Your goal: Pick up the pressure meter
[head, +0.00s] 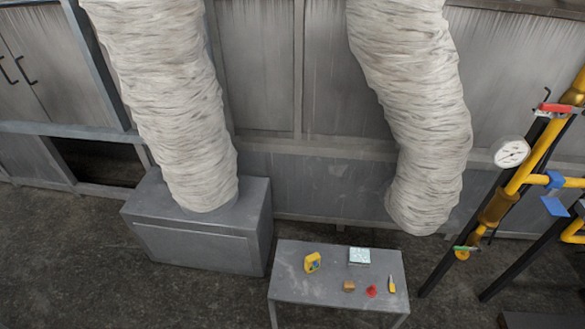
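A round white dial gauge (510,152) sits on the yellow pipework at the right; it looks like a pressure meter. A small yellow handheld device with a bluish face (312,262) stands at the back left of a low grey table (300,286). I cannot tell from this view whether that device is a meter of some kind. Neither of my grippers shows in the head view. Nothing is seen touching the gauge or the things on the table.
The table also holds a pale box (359,256), a brown block (349,286), a red object (371,291) and a yellow tool (391,284). Wrinkled white ducts (170,100) (415,100) hang at left and right. A grey cabinet (195,250) stands left of the table.

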